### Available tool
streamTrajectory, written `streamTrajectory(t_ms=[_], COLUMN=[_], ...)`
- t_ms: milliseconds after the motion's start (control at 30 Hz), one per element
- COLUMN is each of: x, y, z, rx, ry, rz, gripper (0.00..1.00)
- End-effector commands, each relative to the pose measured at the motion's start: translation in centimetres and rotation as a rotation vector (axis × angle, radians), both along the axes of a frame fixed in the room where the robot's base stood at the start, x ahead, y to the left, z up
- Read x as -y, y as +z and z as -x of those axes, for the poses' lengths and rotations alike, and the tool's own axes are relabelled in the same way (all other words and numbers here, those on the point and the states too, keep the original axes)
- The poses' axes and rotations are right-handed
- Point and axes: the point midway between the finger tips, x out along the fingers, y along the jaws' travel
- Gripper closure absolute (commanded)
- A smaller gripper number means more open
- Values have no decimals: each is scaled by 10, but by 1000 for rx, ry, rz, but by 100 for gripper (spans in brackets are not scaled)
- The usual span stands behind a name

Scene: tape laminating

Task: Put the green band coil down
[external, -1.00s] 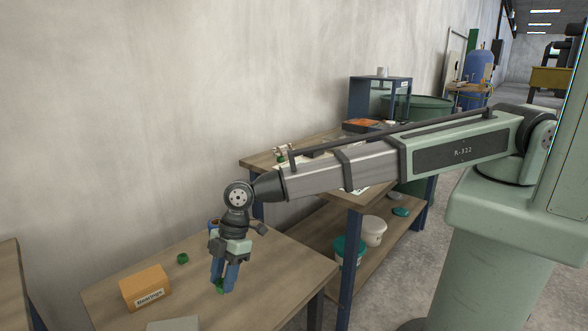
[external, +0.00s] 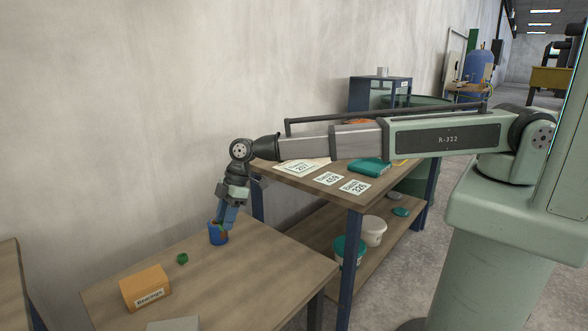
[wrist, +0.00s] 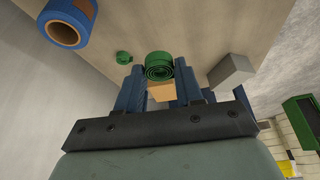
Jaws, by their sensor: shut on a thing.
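My gripper (external: 223,222) is shut on a green band coil (wrist: 159,66), a rolled spiral seen end-on between the blue fingertips in the wrist view. The fingers tilt down and to the left above the far part of the wooden table (external: 240,270), and the coil is mostly hidden in the external view. A second, smaller-looking green coil (external: 182,259) lies on the table; it also shows in the wrist view (wrist: 123,57).
A blue roll with a brown core (external: 218,238) is close to the gripper in the external view; the wrist view shows it apart, upper left (wrist: 68,24). An orange box (external: 146,288) and a grey block (external: 174,324) are nearer. The table's right half is clear.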

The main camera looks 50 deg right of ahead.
Motion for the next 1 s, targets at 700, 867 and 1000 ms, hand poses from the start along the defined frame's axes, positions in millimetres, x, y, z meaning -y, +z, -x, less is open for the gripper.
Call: streamTrajectory(t_ms=[700, 867, 1000], x=[217, 271, 315], y=[88, 110, 128], z=[-180, -209, -230], rx=[1, 1, 1], ry=[-329, -407, -495], rz=[0, 0, 1], gripper=[92, 92, 92])
